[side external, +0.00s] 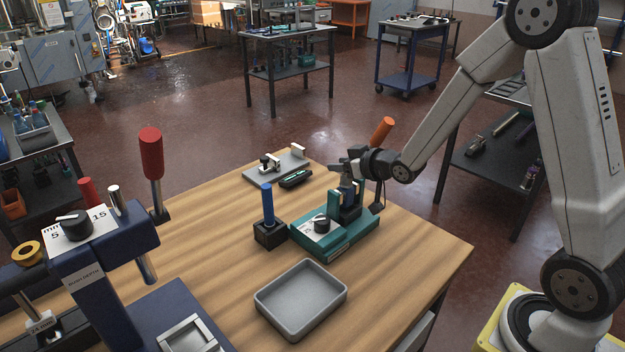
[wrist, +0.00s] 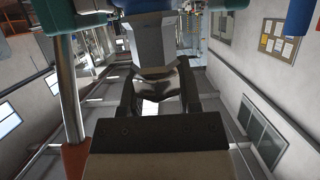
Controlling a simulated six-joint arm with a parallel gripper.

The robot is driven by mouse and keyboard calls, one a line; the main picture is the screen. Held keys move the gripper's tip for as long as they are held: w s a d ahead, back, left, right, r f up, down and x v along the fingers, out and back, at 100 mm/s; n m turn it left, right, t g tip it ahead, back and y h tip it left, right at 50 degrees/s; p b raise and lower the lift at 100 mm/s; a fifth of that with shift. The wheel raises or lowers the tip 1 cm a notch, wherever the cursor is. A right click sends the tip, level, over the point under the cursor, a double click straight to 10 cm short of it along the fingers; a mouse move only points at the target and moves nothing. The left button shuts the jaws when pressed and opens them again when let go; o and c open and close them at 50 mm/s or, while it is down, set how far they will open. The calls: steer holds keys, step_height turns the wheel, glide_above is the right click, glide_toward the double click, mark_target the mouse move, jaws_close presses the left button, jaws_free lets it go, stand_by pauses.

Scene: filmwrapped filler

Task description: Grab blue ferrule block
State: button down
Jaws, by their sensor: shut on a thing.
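My gripper (side external: 351,178) is low over the green machine (side external: 318,251), between its two upright green posts. In the wrist view my gripper (wrist: 158,100) has its dark fingers closed on a grey block (wrist: 154,42). A blue part (wrist: 137,5) shows at the top edge, against that block; I cannot tell whether the two are one piece. The side view shows little of the held block, as my fingers and the posts cover it. A blue cylinder (side external: 267,204) stands upright in a black block (side external: 270,234), left of the green machine and apart from my gripper.
An orange handle (side external: 382,130) rises behind my gripper. An empty grey tray (side external: 301,326) lies in front of the machine. A grey plate with clamps (side external: 262,177) is behind. A dark blue press (side external: 95,275) with a red handle (side external: 151,154) stands left. The wooden table's right corner is bare.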

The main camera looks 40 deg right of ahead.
step_height(320, 180, up, 14)
steer(key=shift+r, duration=0.25)
stand_by(0.3)
steer(key=shift+a, duration=0.1)
stand_by(0.5)
